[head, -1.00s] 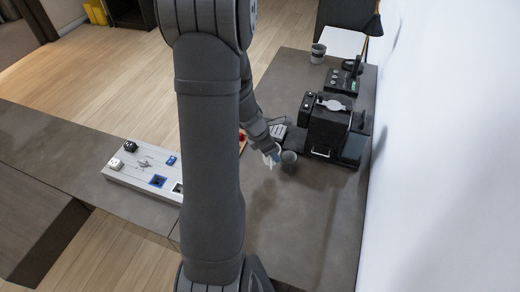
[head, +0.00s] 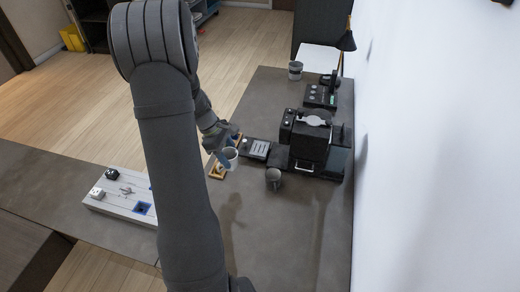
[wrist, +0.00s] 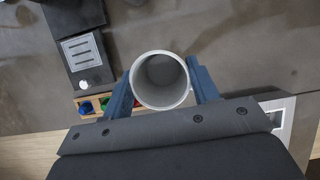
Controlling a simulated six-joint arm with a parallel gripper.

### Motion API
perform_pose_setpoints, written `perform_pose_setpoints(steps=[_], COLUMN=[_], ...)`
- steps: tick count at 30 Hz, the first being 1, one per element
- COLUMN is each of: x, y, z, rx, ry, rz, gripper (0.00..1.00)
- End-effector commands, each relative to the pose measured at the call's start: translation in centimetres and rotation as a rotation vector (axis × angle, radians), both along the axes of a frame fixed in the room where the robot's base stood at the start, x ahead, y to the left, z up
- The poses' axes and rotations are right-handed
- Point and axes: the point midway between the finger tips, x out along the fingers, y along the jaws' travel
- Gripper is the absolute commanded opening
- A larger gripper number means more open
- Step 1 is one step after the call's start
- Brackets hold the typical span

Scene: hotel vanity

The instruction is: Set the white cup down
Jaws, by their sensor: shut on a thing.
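My gripper (wrist: 161,88) is shut on the white cup (wrist: 162,98), with a dark blue finger on each side of it. The wrist view looks down into the cup's round open mouth. In the head view my gripper (head: 222,158) holds the white cup (head: 231,154) near the wooden tray, left of the slotted drip plate. The cup's base is hidden, and I cannot tell whether it touches the table.
The slotted plate (head: 257,149) and a wooden tray (head: 216,172) are close to my gripper. A white board (head: 122,205) lies left. The table's front is clear.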

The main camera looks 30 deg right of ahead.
Motion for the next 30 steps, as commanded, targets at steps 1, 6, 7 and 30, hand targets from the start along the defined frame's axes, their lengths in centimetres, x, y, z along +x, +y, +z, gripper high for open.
perform_pose_setpoints(steps=[1, 6, 7, 30], x=[1.6, 5.2, 5.6, 12.5], y=[1.8, 7.0, 7.8, 11.2], z=[-0.2, -0.5, -0.6, -0.2], rx=[0.001, 0.002, 0.002, 0.005], ry=[0.0, 0.001, 0.0, -0.002], rz=[-0.063, -0.286, -0.316, -0.451], gripper=[0.29, 0.29, 0.29, 0.29])
